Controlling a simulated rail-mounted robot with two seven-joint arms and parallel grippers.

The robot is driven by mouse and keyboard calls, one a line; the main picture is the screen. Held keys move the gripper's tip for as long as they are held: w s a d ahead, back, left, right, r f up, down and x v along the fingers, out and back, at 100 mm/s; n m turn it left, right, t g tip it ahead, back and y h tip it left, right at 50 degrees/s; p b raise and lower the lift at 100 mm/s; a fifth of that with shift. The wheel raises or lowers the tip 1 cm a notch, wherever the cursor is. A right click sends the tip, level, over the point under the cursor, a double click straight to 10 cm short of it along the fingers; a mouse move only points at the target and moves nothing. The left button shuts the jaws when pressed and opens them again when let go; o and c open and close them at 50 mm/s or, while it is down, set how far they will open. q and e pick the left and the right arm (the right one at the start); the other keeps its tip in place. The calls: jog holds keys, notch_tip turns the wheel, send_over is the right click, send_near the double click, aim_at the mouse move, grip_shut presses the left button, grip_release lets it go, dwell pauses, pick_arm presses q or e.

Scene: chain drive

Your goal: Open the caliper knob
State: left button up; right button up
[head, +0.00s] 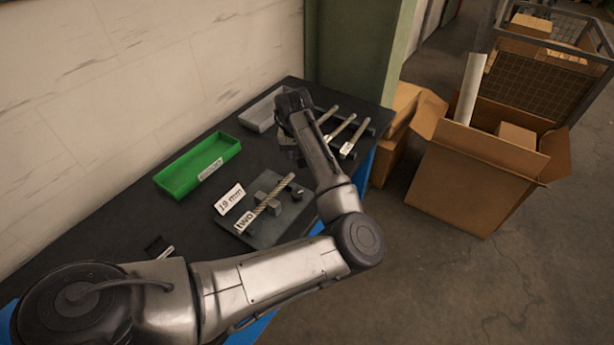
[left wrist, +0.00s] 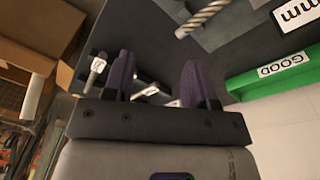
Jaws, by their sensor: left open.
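A grey plate (head: 268,232) lies on the dark bench with a block and a ribbed rod (head: 277,190) across it. The rod also shows at the top of the left wrist view (left wrist: 203,18). A small dark knob-like part (head: 298,194) sits at the plate's right side; I cannot tell whether it is the caliper knob. My left gripper shows in the left wrist view (left wrist: 158,70) with its two dark fingers apart and nothing seen between them. In the head view it is mostly hidden by my arm, beyond the plate. My right gripper is not in view.
A green tray (head: 172,181) marked GOOD and a grey tray (head: 248,119) stand along the wall side. Several labelled rods (head: 340,128) lie at the far end. A "19 mm" card (head: 229,199) lies by the plate. Cardboard boxes (head: 478,180) stand on the floor right.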

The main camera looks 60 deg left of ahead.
aim_at(297, 193)
pick_arm(q)
jog(key=f+m, duration=0.1)
jog(key=f, duration=0.3)
jog(key=s+f+m+g+b, duration=0.1)
jog(key=f, duration=0.3)
jog(key=s+d+f+m+b, duration=0.1)
jog(key=f, duration=0.3)
jog(key=shift+f+h, duration=0.1)
jog(key=shift+h, duration=0.2)
jog(key=shift+f, duration=1.05)
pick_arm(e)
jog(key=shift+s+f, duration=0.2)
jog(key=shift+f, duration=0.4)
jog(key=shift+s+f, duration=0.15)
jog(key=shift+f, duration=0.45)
pick_arm(q)
jog(key=shift+c, duration=0.3)
